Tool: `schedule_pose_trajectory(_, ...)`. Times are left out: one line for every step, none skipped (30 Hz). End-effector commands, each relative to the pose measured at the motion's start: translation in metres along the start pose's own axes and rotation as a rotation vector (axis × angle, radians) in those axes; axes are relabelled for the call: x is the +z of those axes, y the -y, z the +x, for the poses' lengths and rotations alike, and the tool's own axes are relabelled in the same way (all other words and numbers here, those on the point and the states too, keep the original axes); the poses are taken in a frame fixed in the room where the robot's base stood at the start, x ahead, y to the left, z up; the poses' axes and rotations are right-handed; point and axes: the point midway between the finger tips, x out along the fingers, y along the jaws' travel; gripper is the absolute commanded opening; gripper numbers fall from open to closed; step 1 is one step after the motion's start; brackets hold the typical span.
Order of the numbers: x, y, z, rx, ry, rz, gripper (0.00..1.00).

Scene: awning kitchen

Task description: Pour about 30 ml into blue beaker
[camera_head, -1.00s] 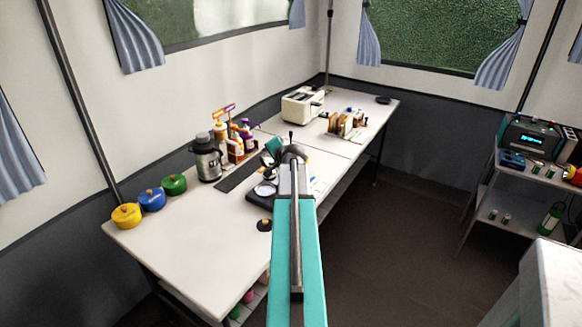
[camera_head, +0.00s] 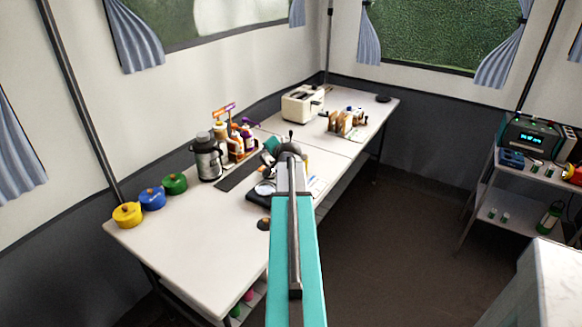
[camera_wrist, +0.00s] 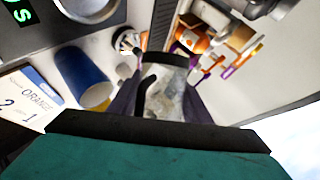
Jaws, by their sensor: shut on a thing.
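My gripper (camera_wrist: 164,108) is shut on a clear jug (camera_wrist: 166,94) with a dark handle or rim. The jug looks tilted in the wrist view; I cannot make out how much liquid is in it. The blue beaker (camera_wrist: 82,78) is left of the jug in the wrist view, apart from it. In the head view my arm hides most of the gripper and the jug, and I cannot pick out the blue beaker there.
Several bottles (camera_head: 238,142) and a steel flask (camera_head: 208,160) stand behind. Coloured pots (camera_head: 151,198) line the left edge. The table's front left is clear.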

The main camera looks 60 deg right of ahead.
Motion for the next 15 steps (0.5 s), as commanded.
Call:
schedule_pose_trajectory(-0.0015,0.0031,-0.0021,0.004,-0.008,-0.016,0.15)
schedule_pose_trajectory(-0.0022,0.0035,-0.0026,0.009,-0.014,-0.028,0.15)
schedule_pose_trajectory(-0.0031,0.0038,-0.0031,0.014,-0.021,-0.041,0.15)
schedule_pose_trajectory(-0.0039,0.0040,-0.0035,0.018,-0.026,-0.053,0.15)
schedule_pose_trajectory(-0.0045,0.0043,-0.0039,0.022,-0.031,-0.064,0.15)
schedule_pose_trajectory(-0.0053,0.0047,-0.0045,0.028,-0.038,-0.079,0.15)
schedule_pose_trajectory(-0.0060,0.0051,-0.0050,0.032,-0.043,-0.090,0.15)
schedule_pose_trajectory(-0.0065,0.0053,-0.0051,0.036,-0.048,-0.100,0.15)
schedule_pose_trajectory(-0.0073,0.0056,-0.0056,0.042,-0.055,-0.115,0.15)
schedule_pose_trajectory(-0.0078,0.0061,-0.0059,0.045,-0.060,-0.125,0.15)
schedule_pose_trajectory(-0.0084,0.0064,-0.0063,0.049,-0.065,-0.136,0.15)
schedule_pose_trajectory(-0.0089,0.0071,-0.0068,0.054,-0.071,-0.150,0.15)
schedule_pose_trajectory(-0.0084,0.0060,-0.0061,0.059,-0.075,-0.161,0.15)
schedule_pose_trajectory(-0.0077,0.0049,-0.0054,0.062,-0.079,-0.170,0.15)
schedule_pose_trajectory(-0.0075,0.0042,-0.0049,0.068,-0.086,-0.183,0.15)
